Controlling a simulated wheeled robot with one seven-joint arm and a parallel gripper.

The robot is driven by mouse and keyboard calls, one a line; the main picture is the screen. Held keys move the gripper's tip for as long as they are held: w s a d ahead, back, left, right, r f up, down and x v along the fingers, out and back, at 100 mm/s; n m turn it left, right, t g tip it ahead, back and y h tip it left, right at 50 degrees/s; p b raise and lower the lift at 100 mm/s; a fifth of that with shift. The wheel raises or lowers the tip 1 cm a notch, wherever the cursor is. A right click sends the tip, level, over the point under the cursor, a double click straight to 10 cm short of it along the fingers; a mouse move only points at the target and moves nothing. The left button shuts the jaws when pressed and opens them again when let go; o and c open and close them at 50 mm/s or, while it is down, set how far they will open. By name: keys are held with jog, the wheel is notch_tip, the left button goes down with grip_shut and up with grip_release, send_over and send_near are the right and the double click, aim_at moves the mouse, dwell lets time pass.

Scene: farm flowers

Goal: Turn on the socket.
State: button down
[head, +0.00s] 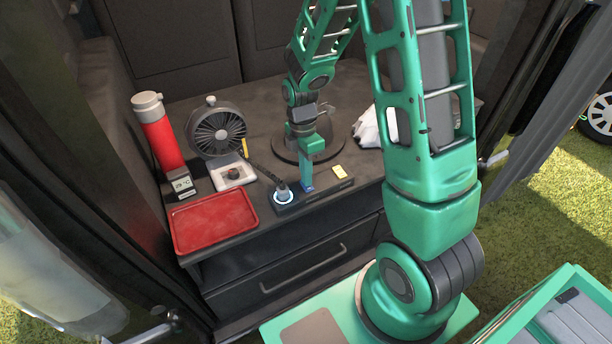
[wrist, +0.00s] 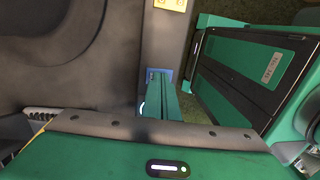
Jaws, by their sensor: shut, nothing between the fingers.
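The socket is a dark strip (head: 318,194) along the front edge of the counter in the head view; it also shows in the wrist view (wrist: 163,40). A plug (head: 282,189) stands at its left end inside a glowing pale-blue ring. A yellow square (head: 340,172) lies at its right end, and shows at the top of the wrist view (wrist: 170,4). A small blue patch (wrist: 157,73) lies between them. My gripper (head: 307,185) points down with its fingers shut and empty at the blue patch; in the wrist view the fingers (wrist: 161,88) partly cover it. I cannot tell if they touch.
A fan (head: 216,131) with a white base, a red bottle (head: 158,135), a small thermometer display (head: 181,183) and a red tray (head: 213,220) stand left of the strip. A white crumpled thing (head: 370,128) lies behind my arm. A drawer (head: 300,272) is below.

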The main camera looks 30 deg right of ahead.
aim_at(309, 188)
notch_tip(309, 188, up, 14)
jog(key=s, duration=0.1)
jog(key=shift+s, duration=0.3)
dwell(0.3)
jog(key=shift+f, duration=0.1)
jog(key=s+d+r+m, duration=0.1)
jog(key=s+d+m, duration=0.2)
jog(key=s+m, duration=0.4)
jog(key=s+d+r+m+t, duration=0.1)
jog(key=s+d+r+m, duration=0.1)
jog(key=s+m, duration=0.6)
jog(key=s+d+r+m, duration=0.2)
jog(key=s+d+m, duration=0.3)
jog(key=s+m, duration=0.2)
jog(key=m, duration=0.2)
jog(key=shift+s+r+m, duration=0.15)
jog(key=shift+s+m, duration=0.05)
jog(key=shift+m, duration=0.1)
